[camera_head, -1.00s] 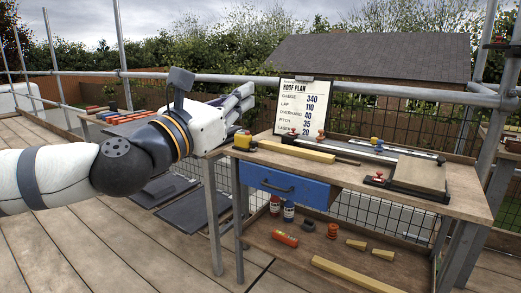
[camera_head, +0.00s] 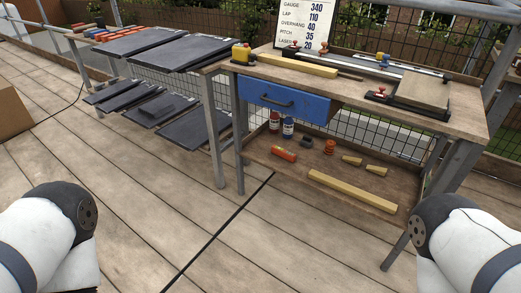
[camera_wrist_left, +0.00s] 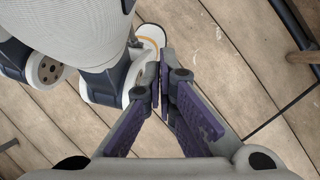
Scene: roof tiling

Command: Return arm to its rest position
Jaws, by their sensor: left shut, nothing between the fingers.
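My left arm (camera_head: 52,235) is folded low at the left edge of the head view, and its gripper is outside that view. In the left wrist view my left gripper (camera_wrist_left: 165,85) has its purple-padded fingers together with nothing held. It points at the plank floor close to white parts of my own body. My right arm (camera_head: 455,240) shows low at the right edge of the head view. My right gripper is not in view.
The workbench (camera_head: 455,110) with a blue drawer (camera_head: 285,100) stands ahead, with tools on top and a lower shelf (camera_head: 270,160). Dark slates (camera_head: 180,50) lie on a rack to its left.

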